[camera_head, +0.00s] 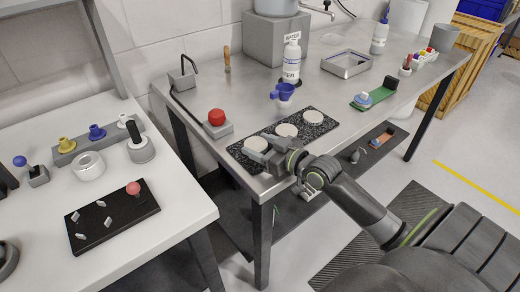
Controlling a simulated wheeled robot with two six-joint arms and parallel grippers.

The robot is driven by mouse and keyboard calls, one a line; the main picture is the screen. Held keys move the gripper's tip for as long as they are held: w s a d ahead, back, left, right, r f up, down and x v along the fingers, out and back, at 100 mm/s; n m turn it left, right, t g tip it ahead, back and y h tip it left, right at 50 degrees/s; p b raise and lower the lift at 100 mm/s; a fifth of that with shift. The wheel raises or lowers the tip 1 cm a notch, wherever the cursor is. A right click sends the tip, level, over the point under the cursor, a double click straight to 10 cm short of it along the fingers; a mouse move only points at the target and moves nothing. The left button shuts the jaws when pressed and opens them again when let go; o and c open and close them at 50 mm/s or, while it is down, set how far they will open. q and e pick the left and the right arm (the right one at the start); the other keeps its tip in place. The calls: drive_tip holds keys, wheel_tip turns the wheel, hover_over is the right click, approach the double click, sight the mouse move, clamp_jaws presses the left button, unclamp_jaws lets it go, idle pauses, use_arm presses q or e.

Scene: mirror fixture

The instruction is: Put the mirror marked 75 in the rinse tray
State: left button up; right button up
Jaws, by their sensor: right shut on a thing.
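Three pale round discs lie in a row along a black speckled slab (319,117) at the front of the metal bench: a left disc (256,143), a middle disc (286,130) and a right disc (313,117). No number can be read on any of them. My right gripper (262,153) reaches over the slab's near left end and is shut on the left disc, partly covering its near side. I cannot tell whether that disc is lifted. My left gripper is not in view.
A red button box (217,124), a blue-topped vessel (284,93) and a white bottle (291,58) stand around the slab. A green board (374,94) lies right of it. Bare bench lies between slab and tray. A white table (150,207) is at left.

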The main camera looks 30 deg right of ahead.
sight(266, 152)
drive_tip(key=shift+f, duration=0.3)
drive_tip(key=shift+f, duration=0.2)
drive_tip(key=o, duration=1.1)
drive_tip(key=shift+c, duration=0.2)
drive_tip(key=v, duration=0.5)
drive_tip(key=shift+s+d+f, duration=0.2)
drive_tip(key=shift+f, duration=0.05)
drive_tip(key=p+v, duration=0.5)
drive_tip(key=v, duration=0.7)
drive_tip(key=shift+p, duration=0.35)
